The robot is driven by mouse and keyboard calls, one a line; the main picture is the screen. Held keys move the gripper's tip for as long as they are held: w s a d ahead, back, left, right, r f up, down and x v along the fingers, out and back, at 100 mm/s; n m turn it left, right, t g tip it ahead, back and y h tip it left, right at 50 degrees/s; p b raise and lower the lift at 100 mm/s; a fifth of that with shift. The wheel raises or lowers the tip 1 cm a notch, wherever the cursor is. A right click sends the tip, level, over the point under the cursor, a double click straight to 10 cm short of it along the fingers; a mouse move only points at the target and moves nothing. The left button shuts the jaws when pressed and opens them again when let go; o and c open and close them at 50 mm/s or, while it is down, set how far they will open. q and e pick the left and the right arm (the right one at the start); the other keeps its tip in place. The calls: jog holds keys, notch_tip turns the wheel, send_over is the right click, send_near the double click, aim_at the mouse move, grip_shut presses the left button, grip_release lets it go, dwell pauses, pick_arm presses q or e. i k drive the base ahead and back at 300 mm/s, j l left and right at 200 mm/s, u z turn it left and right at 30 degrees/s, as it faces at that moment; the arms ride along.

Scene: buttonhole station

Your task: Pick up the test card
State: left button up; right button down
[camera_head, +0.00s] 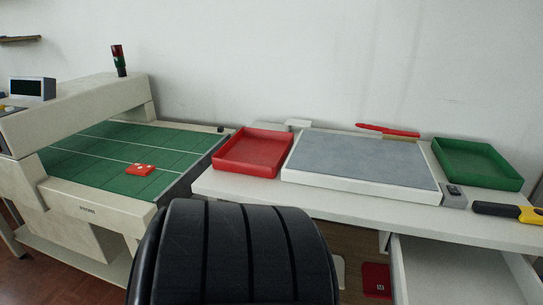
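No thing in view can be told for certain as the test card. A small red piece with white marks (141,169) lies flat on the green bed (90,150) of the machine at the left. A red panel with a small white mark (377,280) shows low down, below the table and left of the open drawer; it is partly cut by the picture's lower part. Neither of my grippers is in view.
A black ribbed shape (235,250), like a chair back, fills the lower middle. The white table (340,208) bears a red tray (222,168), a grey pad (365,160), a green tray (514,184) and a yellow-black tool (508,212). A white drawer (460,270) stands open.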

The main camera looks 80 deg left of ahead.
aim_at(137, 169)
jog(key=u, duration=0.45)
jog(key=j+u, duration=0.1)
jog(key=u, duration=0.8)
jog(key=j+u, duration=0.1)
jog(key=u, duration=1.7)
jog(key=i+u, duration=0.1)
jog(key=u, duration=0.35)
